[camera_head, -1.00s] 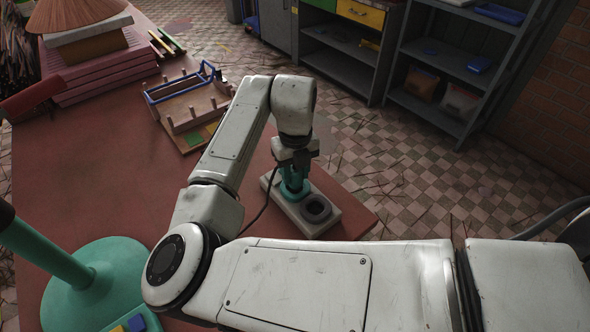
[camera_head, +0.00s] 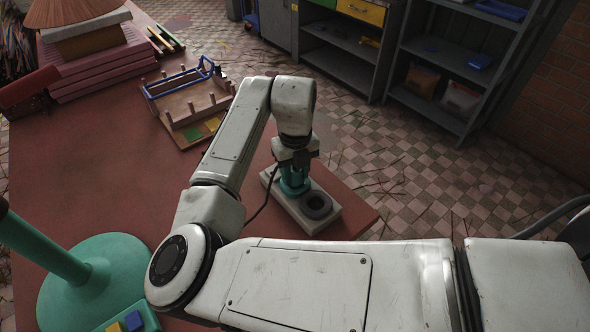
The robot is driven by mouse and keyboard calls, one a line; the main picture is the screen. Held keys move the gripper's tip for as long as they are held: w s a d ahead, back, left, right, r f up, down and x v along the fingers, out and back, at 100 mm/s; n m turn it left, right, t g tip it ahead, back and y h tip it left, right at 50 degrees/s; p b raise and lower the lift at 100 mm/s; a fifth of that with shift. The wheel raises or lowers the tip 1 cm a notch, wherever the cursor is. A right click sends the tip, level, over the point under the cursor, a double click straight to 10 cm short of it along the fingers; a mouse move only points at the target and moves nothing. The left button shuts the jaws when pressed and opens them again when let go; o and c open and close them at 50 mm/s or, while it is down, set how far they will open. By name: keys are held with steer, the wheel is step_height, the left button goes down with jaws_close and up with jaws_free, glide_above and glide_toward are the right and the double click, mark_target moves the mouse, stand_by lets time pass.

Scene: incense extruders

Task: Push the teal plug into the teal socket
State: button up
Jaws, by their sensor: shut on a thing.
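My gripper (camera_head: 295,160) points down at the table's right front part. It is shut on the teal plug (camera_head: 294,177), with a dark cable (camera_head: 262,206) hanging from it to the left. The plug stands upright over the left end of a light grey block (camera_head: 326,219). A teal part shows around the plug's foot at the block. The socket's opening is hidden under the plug and gripper, so I cannot tell how deep the plug sits. A dark round socket (camera_head: 317,205) on the block's right end is empty.
A wooden rack with pegs and a blue frame (camera_head: 188,98) stands behind on the red table (camera_head: 110,165). A teal round stand (camera_head: 90,280) is at front left. Pink stacked boards (camera_head: 105,65) are at back left. The table's right edge is close to the block.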

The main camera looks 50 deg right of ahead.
steer(key=shift+f, duration=0.2)
steer(key=o, duration=1.2)
step_height(320, 180, up, 11)
steer(key=shift+f+b, duration=0.1)
steer(key=shift+b, duration=0.5)
